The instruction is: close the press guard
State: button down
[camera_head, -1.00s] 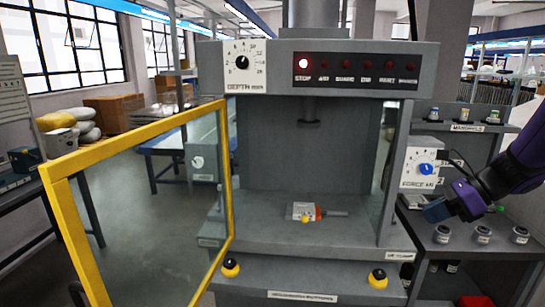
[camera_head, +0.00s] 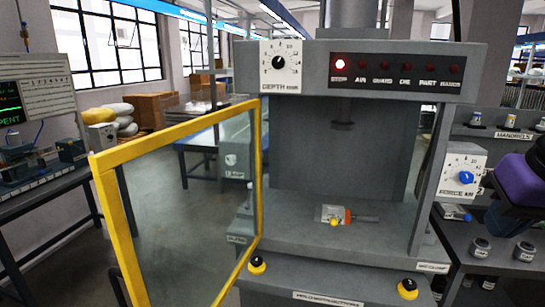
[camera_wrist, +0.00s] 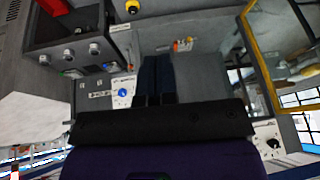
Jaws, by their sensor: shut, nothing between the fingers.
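The press guard (camera_head: 106,205) is a yellow frame with a clear pane. In the head view it stands swung open, out to the left front of the press (camera_head: 345,165), with its inner edge by the left post. The press opening is uncovered. The guard's yellow frame also shows at the upper right of the wrist view (camera_wrist: 247,35). My gripper (camera_wrist: 157,70) is shut and empty in the wrist view, its dark fingers side by side, apart from the guard. In the head view my purple wrist is at the right edge, and the fingers are not clear.
A small part with a red-orange end (camera_head: 335,215) lies on the press bed. Black buttons on yellow bases (camera_head: 407,289) sit at the front. The force dial box (camera_head: 460,172) and a side bench with dark knobs (camera_head: 480,247) stand at the right. Floor is open behind the pane.

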aim_at(101, 165)
jog(key=j+z, duration=0.1)
jog(key=j, duration=0.45)
jog(key=k+j+z, duration=0.1)
jog(key=j, duration=0.45)
jog(key=k+j, duration=0.1)
jog(key=j, duration=0.4)
jog(key=k+j+z, duration=0.15)
jog(key=j, duration=0.4)
jog(key=j+z, duration=0.1)
jog(key=j, duration=0.45)
jog(key=k+j+u, duration=0.55)
jog(key=l, duration=0.1)
